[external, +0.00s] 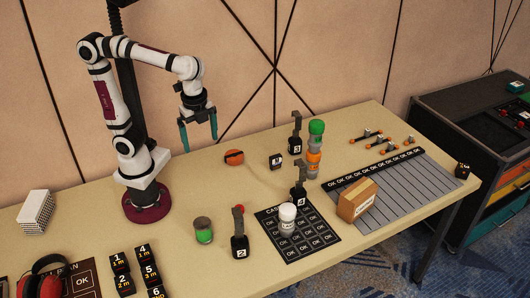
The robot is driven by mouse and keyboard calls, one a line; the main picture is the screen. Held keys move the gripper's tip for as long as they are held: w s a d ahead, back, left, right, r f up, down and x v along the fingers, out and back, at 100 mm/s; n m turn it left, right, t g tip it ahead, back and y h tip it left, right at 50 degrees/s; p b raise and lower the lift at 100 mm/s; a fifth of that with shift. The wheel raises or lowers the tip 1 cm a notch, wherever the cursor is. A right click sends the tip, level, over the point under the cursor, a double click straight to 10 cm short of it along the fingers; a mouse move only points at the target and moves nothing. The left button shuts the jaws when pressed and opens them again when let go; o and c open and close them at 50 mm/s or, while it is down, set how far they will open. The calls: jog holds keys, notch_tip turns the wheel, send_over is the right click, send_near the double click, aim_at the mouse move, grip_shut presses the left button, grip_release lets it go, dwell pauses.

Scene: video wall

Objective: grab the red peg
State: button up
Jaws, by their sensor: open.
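My gripper (200,143) hangs above the back left part of the table with its two teal fingers pointing down. The fingers are apart and nothing shows between them. I cannot make out a clear red peg in the external view. Black numbered holders stand to the right: one marked 2 (240,248) at the front, one marked 4 (299,199), and one marked 3 (295,146) farther back. A small reddish piece (238,210) shows beside the top of holder 2; I cannot tell what it is.
An orange round item (234,157) lies right of my gripper. Red earmuffs (43,277) lie front left.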

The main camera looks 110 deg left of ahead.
jog(key=s+f+n, duration=0.1)
jog(key=s+f, duration=0.6)
jog(key=s, duration=0.2)
jog(key=shift+s+d+y, duration=0.3)
jog(key=shift+d+y, duration=0.05)
jog(key=shift+y, duration=0.05)
jog(key=shift+s+f, duration=0.15)
jog(key=shift+f, duration=0.05)
jog(key=shift+c, duration=0.2)
jog(key=c, duration=0.4)
jog(key=shift+n, duration=0.3)
